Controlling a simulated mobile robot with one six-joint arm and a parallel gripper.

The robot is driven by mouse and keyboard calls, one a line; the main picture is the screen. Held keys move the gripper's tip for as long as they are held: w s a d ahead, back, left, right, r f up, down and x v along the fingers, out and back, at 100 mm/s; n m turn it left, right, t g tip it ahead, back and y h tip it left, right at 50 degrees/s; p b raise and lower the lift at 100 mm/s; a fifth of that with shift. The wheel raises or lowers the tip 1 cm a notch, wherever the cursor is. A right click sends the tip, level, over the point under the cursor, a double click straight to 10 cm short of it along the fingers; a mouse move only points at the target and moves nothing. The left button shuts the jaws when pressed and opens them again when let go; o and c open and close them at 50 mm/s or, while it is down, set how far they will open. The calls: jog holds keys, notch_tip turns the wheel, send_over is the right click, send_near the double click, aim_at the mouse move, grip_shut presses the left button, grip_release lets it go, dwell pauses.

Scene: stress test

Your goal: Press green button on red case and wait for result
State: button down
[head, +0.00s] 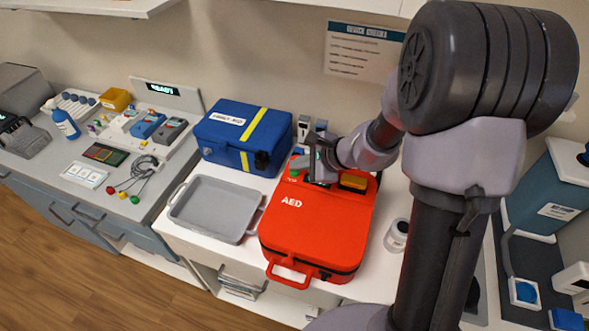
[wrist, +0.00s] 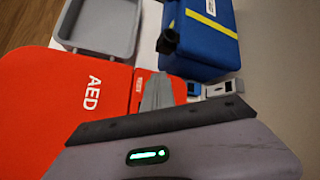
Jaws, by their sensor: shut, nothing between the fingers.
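The red AED case (head: 318,232) lies flat on the white counter, with its handle toward the front. Its red surface also shows in the wrist view (wrist: 60,115), marked AED. A small green button (head: 294,173) shows near the back left of the case, just left of my gripper (head: 312,178). My gripper is over the back part of the case, shut and empty. In the wrist view its grey fingers (wrist: 157,92) overlap the case's back edge. The green button is not visible in the wrist view. I cannot tell whether the fingertips touch the case.
A blue first aid box (head: 240,137) stands behind and left of the case. A grey tray (head: 215,208) lies close to its left. A white jar (head: 397,235) stands to its right. A yellow-orange part (head: 353,182) sits on the case right of my gripper.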

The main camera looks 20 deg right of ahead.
aim_at(298, 173)
jog(key=shift+r, duration=0.1)
jog(key=shift+r+p, duration=0.55)
jog(key=shift+r, duration=0.25)
notch_tip(298, 173, up, 5)
jog(key=p, duration=0.3)
jog(key=shift+p, duration=0.35)
jog(key=s+a+r+n+g+b, duration=0.1)
jog(key=s+a+r+n+b, duration=0.3)
jog(key=s, duration=0.4)
jog(key=s+a+r+n+g+b, duration=0.1)
jog(key=s+a+r+n+b, duration=0.2)
jog(key=s+n, duration=0.5)
jog(key=s+d+f+n+h+b, duration=0.1)
jog(key=s+d+n+h+b, duration=0.1)
jog(key=s, duration=0.7)
jog(key=shift+s+d+f+n+t+h, duration=0.2)
jog(key=shift+s+f+n+t+h, duration=0.25)
jog(key=shift+h, duration=0.35)
